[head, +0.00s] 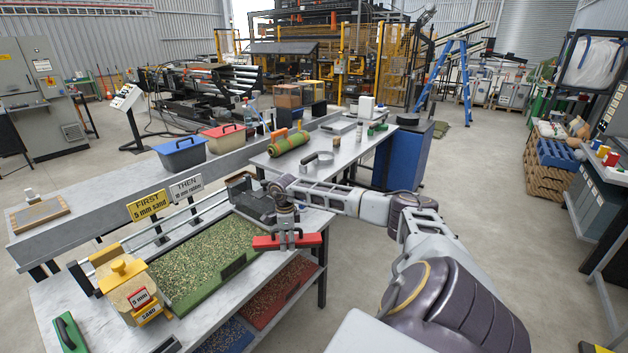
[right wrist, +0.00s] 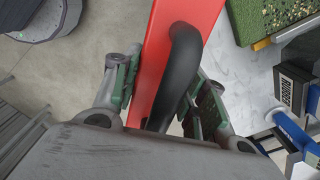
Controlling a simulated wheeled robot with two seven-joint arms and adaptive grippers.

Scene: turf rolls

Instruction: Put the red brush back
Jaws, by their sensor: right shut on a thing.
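The red brush (head: 312,241) is a long red block with a black handle, seen in the head view at the right end of the near bench. My right gripper (head: 287,238) is shut on it and partly covers its middle. In the right wrist view the red brush (right wrist: 187,35) runs up between the fingers of the right gripper (right wrist: 164,90), with the black handle between the green finger pads. Floor shows left of it and bench top right of it. Whether it touches the bench cannot be told. My left gripper is not in view.
A yellow sand spreader (head: 126,288) stands farther left, near a green-topped tool (head: 70,334). A second table behind holds a green roll (head: 289,144).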

